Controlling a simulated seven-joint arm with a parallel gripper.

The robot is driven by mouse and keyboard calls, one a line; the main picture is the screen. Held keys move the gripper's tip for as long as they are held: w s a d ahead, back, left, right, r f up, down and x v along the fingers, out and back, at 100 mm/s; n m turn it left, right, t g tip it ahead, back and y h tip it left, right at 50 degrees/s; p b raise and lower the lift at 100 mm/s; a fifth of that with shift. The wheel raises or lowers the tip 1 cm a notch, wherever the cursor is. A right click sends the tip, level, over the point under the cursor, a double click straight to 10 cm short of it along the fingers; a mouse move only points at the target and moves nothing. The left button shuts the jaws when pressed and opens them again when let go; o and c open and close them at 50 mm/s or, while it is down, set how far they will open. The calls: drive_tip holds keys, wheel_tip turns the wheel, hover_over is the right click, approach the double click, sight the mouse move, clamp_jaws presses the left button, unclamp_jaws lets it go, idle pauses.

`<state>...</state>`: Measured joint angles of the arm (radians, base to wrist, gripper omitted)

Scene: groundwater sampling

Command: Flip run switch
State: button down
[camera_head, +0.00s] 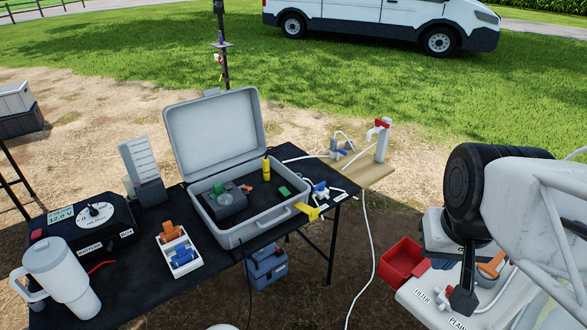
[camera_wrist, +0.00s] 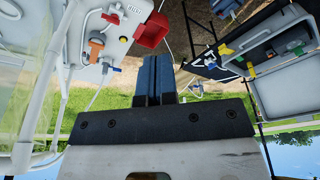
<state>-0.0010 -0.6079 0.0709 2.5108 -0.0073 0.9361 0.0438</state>
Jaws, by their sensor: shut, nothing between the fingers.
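A black control box (camera_head: 97,215) with a white dial and a red part sits at the left end of the black table in the head view. I cannot clearly make out which part is the run switch. My gripper (camera_wrist: 153,60) shows in the wrist view, with its two dark blue fingers shut together and nothing between them. It is over at the right side of the scene, well apart from the control box. In the head view my arm fills the right side, and I cannot make out the fingertips clearly.
An open grey case (camera_head: 215,125) stands mid-table. A white tray (camera_head: 180,251) with orange and blue clips and a white mug (camera_head: 62,275) are near the control box. A red bin (camera_head: 402,264) sits beside the white surface (camera_head: 425,305) at right. Tubing hangs between the tables.

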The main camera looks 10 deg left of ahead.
drive_tip(key=w+a+r+m, duration=0.1)
drive_tip(key=w+a, duration=0.1)
drive_tip(key=w, duration=0.6)
drive_tip(key=w+a+r+m, duration=0.1)
drive_tip(key=w+a, duration=0.2)
drive_tip(key=w, duration=0.4)
drive_tip(key=m+g+y, duration=0.1)
drive_tip(key=m+y, duration=0.1)
drive_tip(key=m, duration=0.5)
hover_over(283, 189)
drive_tip(key=s+d, duration=0.2)
drive_tip(key=s+d+f+x, duration=0.1)
drive_tip(key=d+x, duration=0.1)
drive_tip(key=x, duration=0.8)
drive_tip(key=s+d+x, duration=0.1)
drive_tip(key=s+x, duration=0.1)
drive_tip(key=x, duration=0.8)
drive_tip(key=shift+d, duration=0.3)
drive_tip(key=shift+f, duration=0.1)
drive_tip(key=shift+d+x, duration=0.15)
drive_tip(key=shift+x, duration=3.25)
drive_tip(key=shift+d+x, duration=0.1)
drive_tip(key=shift+x, duration=3.35)
drive_tip(key=shift+w+f+h, duration=0.1)
drive_tip(key=shift+h, duration=0.2)
